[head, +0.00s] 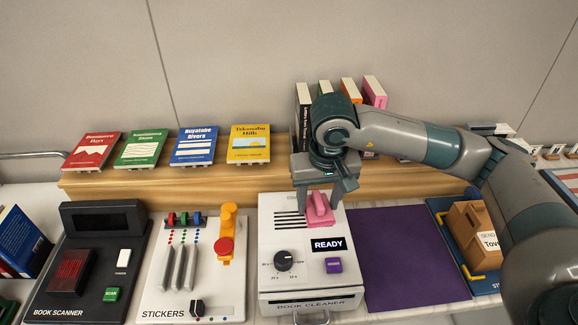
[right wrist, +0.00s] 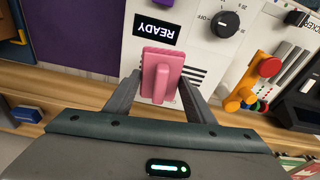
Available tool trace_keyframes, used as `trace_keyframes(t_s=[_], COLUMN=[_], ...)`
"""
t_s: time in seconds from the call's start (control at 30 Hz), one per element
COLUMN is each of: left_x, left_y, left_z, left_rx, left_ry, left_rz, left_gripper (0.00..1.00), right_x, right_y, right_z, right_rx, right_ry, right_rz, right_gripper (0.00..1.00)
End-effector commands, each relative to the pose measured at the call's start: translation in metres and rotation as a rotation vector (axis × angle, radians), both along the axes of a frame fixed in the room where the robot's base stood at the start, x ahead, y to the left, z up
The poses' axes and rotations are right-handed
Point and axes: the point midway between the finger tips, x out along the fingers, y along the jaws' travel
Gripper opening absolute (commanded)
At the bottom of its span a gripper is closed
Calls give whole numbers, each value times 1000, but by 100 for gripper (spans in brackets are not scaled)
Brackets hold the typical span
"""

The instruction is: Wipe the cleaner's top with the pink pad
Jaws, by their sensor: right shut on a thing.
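The white book cleaner (head: 290,299) stands in the middle of the counter in the head view, with a dial, a lit READY display and a purple button. Its vent slots are partly covered by the pink pad (head: 319,210), which is at the back right of its top. My right gripper (head: 320,200) is shut on the pad's raised grip, pointing down over the cleaner. The right wrist view shows the pad (right wrist: 163,68) between the two fingers, close over the cleaner's top (right wrist: 205,50); I cannot tell whether it touches. My left gripper is not in view.
The stickers panel (head: 182,290) and book scanner (head: 85,280) stand to the left. A purple mat (head: 400,255) lies clear to the right, then a blue tray with a brown box (head: 468,235). Several books stand on the wooden shelf (head: 200,185) behind.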

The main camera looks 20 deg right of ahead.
Motion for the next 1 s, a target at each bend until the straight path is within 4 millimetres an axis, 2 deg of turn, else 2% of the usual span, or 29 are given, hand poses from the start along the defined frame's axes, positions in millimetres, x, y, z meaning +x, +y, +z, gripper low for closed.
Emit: trace_keyframes(t_s=[0.1,0.33,1.0], left_x=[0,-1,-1], left_y=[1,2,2], left_z=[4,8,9], left_rx=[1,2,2], left_ry=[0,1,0], left_rz=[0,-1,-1], left_gripper=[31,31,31], right_x=[1,1,1], right_y=[0,0,-1], right_z=[13,29,32], right_rx=[0,0,0], right_ry=[-2,-1,0], right_rz=[-3,-8,-11], right_gripper=[28,28,28])
